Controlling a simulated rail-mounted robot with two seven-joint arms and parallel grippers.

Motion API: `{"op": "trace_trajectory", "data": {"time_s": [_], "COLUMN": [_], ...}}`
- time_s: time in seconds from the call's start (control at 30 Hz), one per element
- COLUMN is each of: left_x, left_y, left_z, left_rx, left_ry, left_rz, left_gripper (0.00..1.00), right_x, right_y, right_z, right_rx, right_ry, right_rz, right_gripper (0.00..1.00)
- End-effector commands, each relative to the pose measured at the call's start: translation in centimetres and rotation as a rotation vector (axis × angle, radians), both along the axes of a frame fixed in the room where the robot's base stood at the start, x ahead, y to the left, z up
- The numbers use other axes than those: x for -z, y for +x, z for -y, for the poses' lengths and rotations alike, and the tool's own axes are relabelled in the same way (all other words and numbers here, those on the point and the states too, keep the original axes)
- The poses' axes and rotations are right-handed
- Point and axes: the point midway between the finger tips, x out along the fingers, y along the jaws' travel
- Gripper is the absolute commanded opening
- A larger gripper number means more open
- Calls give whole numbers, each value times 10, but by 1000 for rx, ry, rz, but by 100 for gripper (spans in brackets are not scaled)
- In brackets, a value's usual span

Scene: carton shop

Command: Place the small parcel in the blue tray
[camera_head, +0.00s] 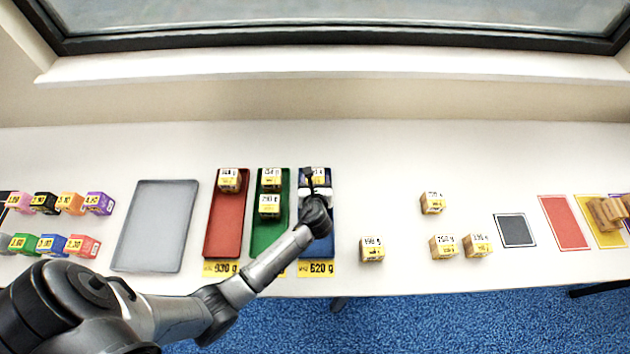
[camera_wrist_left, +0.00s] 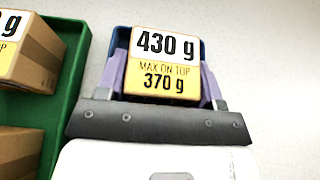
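The blue tray (camera_head: 302,243) stands right of the green tray, with a yellow "620 g" label at its near edge. A small brown parcel (camera_head: 319,174) is at the tray's far end, partly hidden by my gripper. In the left wrist view this parcel (camera_wrist_left: 163,80) reads "430 g, max on top 370 g", with the tray's blue rim behind it. My left gripper (camera_head: 312,182) reaches over the tray from the near side. Its purple fingers (camera_wrist_left: 163,88) press against both sides of the parcel. Whether the parcel rests on the tray floor is hidden. My right gripper is not in view.
A red tray (camera_head: 225,230) holds one parcel; the green tray (camera_head: 263,241) holds two. Several loose parcels (camera_head: 444,247) stand right of the blue tray. A grey tray (camera_head: 157,227) and coloured boxes (camera_head: 68,203) are left. Coloured mats (camera_head: 516,231) lie right.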

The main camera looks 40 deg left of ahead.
Motion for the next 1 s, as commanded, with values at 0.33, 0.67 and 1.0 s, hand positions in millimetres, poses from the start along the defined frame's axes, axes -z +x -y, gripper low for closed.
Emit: {"op": "trace_trajectory", "data": {"time_s": [0.33, 0.67, 1.0], "left_x": [-2, -23, -43], "left_y": [0, -27, -65], "left_z": [0, 23, 58], "left_rx": [0, 0, -1], "left_ry": [-1, -1, 0], "left_rz": [1, -3, -1], "left_gripper": [70, 70, 70], "right_x": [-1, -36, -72], "right_y": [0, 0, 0], "right_z": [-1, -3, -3], "right_rx": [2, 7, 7], "right_ry": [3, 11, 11], "right_rz": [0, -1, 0], "right_gripper": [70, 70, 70]}}
